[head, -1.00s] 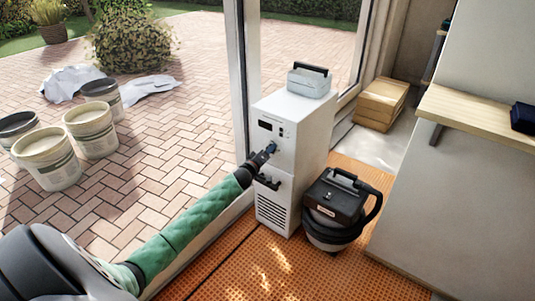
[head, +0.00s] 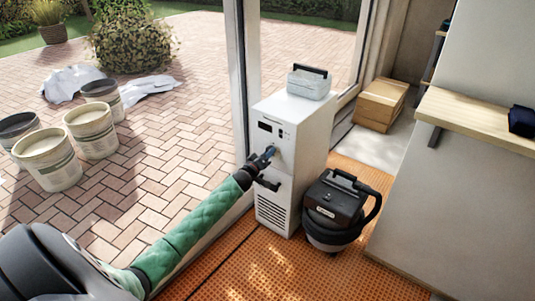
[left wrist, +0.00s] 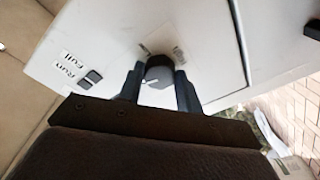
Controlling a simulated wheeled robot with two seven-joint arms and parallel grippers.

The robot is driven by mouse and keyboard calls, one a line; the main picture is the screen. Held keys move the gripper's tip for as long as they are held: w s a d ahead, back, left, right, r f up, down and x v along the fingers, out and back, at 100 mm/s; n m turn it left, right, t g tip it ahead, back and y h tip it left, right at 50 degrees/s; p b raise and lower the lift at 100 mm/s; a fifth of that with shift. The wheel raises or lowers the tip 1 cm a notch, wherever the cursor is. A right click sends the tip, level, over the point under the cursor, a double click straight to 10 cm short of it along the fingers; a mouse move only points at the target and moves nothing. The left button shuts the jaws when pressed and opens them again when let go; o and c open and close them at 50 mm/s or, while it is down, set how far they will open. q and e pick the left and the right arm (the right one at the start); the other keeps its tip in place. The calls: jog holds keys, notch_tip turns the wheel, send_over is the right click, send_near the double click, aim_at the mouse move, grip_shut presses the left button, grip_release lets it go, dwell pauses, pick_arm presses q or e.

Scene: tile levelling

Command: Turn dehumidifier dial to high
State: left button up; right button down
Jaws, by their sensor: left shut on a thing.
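The dehumidifier (head: 293,127) is a tall white cabinet standing by the glass door frame, with a dark display and small switches on its upper front. It also shows close up in the left wrist view (left wrist: 115,35). Its dial (left wrist: 159,72) is a dark round knob with a pale pointer line. My left gripper (head: 268,155) reaches the front panel; in the left wrist view its two fingers (left wrist: 157,88) stand on either side of the dial and are shut on it. Small labels beside the dial are too blurred to read. My right gripper is not in view.
A grey box with a black handle (head: 309,82) sits on top of the dehumidifier. A black and grey vacuum (head: 335,207) stands to its right on orange matting. Several buckets (head: 92,130) stand on the brick paving at left. A wooden shelf (head: 480,118) juts out at right.

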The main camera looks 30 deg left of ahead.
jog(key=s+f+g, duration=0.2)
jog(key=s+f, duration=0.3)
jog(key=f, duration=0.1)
pick_arm(q)
jog(key=shift+a+m+h, duration=0.1)
jog(key=shift+m+h, duration=0.5)
jog(key=shift+m, duration=5.35)
jog(key=shift+a+m+h, duration=0.15)
jog(key=shift+m+h, duration=0.45)
jog(key=shift+m, duration=5.3)
jog(key=shift+a+m+h, duration=0.1)
jog(key=shift+m+h, duration=0.5)
jog(key=shift+m, duration=5.35)
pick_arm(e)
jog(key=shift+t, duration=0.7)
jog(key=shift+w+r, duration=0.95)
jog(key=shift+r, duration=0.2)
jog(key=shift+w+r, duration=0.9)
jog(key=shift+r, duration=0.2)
